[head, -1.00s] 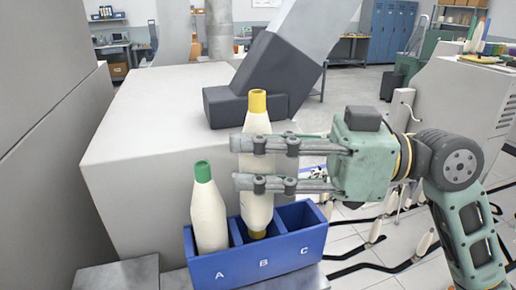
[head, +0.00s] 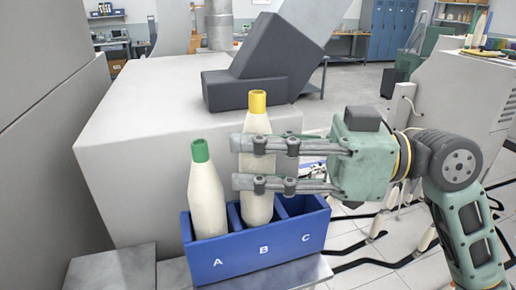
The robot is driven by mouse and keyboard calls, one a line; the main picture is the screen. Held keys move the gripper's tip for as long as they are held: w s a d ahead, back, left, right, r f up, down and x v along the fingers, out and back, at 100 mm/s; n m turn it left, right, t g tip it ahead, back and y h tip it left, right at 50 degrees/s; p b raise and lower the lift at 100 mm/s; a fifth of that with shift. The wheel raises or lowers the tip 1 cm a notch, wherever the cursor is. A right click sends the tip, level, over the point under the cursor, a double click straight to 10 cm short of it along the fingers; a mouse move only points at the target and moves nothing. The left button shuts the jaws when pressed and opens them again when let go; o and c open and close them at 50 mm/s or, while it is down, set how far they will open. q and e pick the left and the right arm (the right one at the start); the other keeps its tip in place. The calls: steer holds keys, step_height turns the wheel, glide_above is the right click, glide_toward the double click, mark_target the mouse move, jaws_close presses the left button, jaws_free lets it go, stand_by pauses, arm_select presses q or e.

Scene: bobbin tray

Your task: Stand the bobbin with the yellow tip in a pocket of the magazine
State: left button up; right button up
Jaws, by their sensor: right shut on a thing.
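The bobbin with the yellow tip (head: 257,125) is cream-coloured and upright, with its lower end inside pocket B of the blue magazine (head: 264,252). My right gripper (head: 245,162) comes in from the right and is shut on this bobbin at its upper body. A bobbin with a green tip (head: 207,195) stands in pocket A, to the left. Pocket C on the right looks empty. My left gripper is not in view.
The magazine stands on a grey metal ledge (head: 125,270). A large pale block (head: 130,130) with a dark grey part (head: 250,75) on it is behind.

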steer(key=shift+f+b, duration=2.2)
steer(key=shift+f, duration=0.35)
steer(key=o, duration=1.3)
steer(key=shift+d, duration=0.1)
